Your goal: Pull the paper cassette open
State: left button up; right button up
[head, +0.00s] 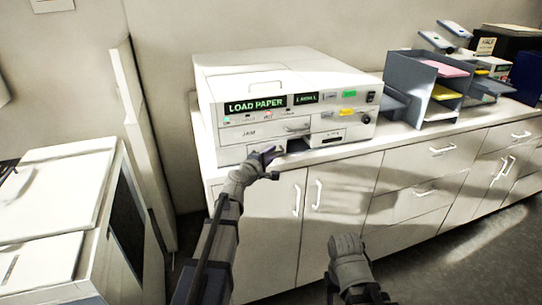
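A white office machine (285,88) stands on the counter, and its green display reads LOAD PAPER. Its front has a drawer marked JAM (250,133), with a low white front, which looks like the paper cassette (232,154), beneath it. My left gripper (272,151) is at the right part of this low front, by a dark gap. It hides part of the front, and I cannot tell whether its fingers touch or hold a handle. My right gripper (347,240) is low in front of the cabinet doors, apart from the machine; its fingers are not clear.
White cabinets (335,205) with bar handles run under the counter. A grey paper sorter (425,85) with pink and yellow sheets stands right of the machine. A white unit (60,210) stands at the left. Dark floor is open at the lower right.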

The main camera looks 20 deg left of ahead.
pick_arm(q)
jog(key=shift+c, duration=0.2)
grip_shut()
dwell(1.1)
